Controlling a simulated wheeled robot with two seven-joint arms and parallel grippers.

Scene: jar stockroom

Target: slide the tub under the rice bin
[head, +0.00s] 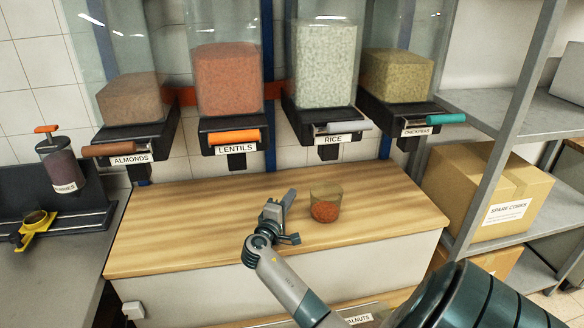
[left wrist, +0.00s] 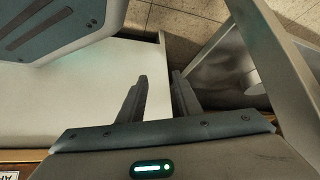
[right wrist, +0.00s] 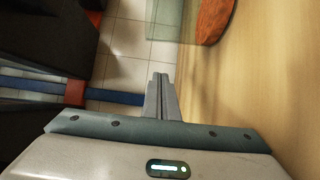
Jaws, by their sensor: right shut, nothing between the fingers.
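The tub (head: 325,205) is a small clear container with red-orange contents, standing upright on the wooden counter (head: 180,225). The rice bin (head: 326,65), full of white grains, hangs on the wall behind and above it; its spout is above the tub in the picture. My right gripper (head: 290,197) is shut and empty, just left of the tub with a small gap. In the right wrist view the shut fingers (right wrist: 161,92) point toward the tub's clear wall (right wrist: 165,20) at the top. My left gripper (left wrist: 160,80) is open and empty in the left wrist view, away from the counter top.
Almonds (head: 135,100), lentils (head: 228,80) and chickpeas (head: 398,75) bins flank the rice bin. A metal shelf (head: 515,120) with a cardboard box (head: 485,190) stands right. A dark side counter (head: 65,255) is left. The wooden counter left of my right gripper is clear.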

